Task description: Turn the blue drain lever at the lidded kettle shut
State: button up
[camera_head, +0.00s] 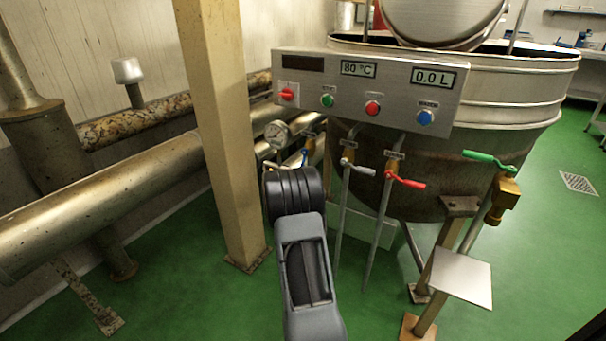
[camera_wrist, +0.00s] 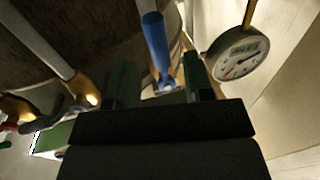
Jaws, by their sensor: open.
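The blue drain lever (camera_head: 304,157) shows as a small piece just beyond my dark wrist in the head view, under the left end of the control panel. In the wrist view the blue lever (camera_wrist: 156,48) points in from the top, in line with the gap between my fingers. My gripper (camera_wrist: 160,80) is open, with one dark finger on each side of that gap; I cannot tell if either touches the lever. In the head view my wrist hides the fingers. The lidded kettle (camera_head: 490,85) stands at the right, its round metal lid (camera_head: 445,18) on top.
A pressure gauge (camera_head: 276,135) sits close to the blue lever; it also shows in the wrist view (camera_wrist: 238,55). Grey (camera_head: 358,168), red (camera_head: 405,181) and green (camera_head: 490,160) levers stand to the right. A beige post (camera_head: 222,130) and thick pipes (camera_head: 110,195) are at the left.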

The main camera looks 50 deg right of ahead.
jog(key=shift+b+x, duration=0.35)
jog(key=shift+x, duration=1.7)
grip_shut()
